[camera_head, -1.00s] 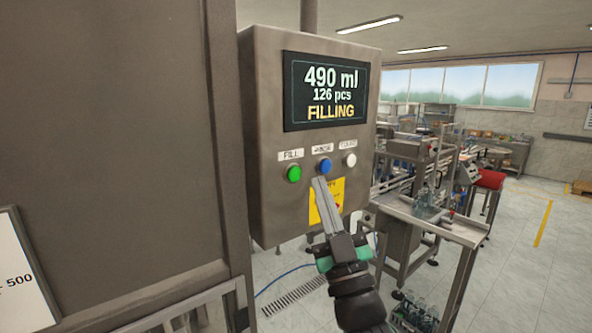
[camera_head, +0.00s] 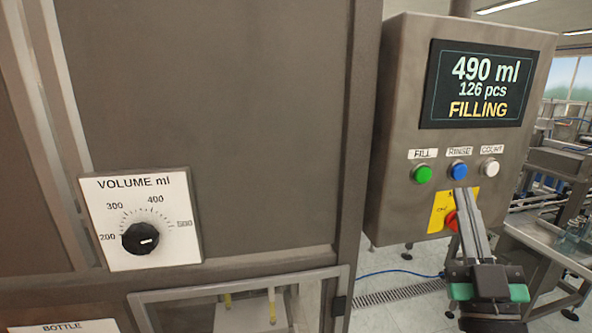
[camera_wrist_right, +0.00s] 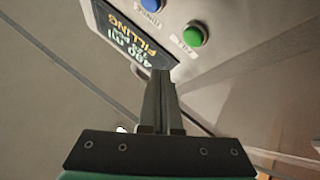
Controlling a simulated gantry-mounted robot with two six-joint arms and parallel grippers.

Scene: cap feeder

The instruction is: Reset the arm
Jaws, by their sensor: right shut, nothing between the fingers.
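My right gripper (camera_head: 465,196) is shut and empty. In the head view its fingertips show just below the blue RINSE button (camera_head: 458,171), in front of the control box (camera_head: 400,110); I cannot tell if they touch it. In the right wrist view the shut fingers (camera_wrist_right: 161,76) point toward the box, with the green FILL button (camera_wrist_right: 193,36) and the blue button (camera_wrist_right: 152,4) beyond. The box's screen (camera_head: 476,84) reads 490 ml, 126 pcs, FILLING. A red button (camera_head: 451,221) on a yellow plate is partly behind the fingers. My left gripper is out of view.
A large brown machine cabinet (camera_head: 230,120) fills the left and middle. It bears a VOLUME ml plate (camera_head: 165,235) with a black knob (camera_head: 140,239). A white COUNT button (camera_head: 489,168) sits right of the blue one. A metal table (camera_head: 545,236) with bottles stands at the right.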

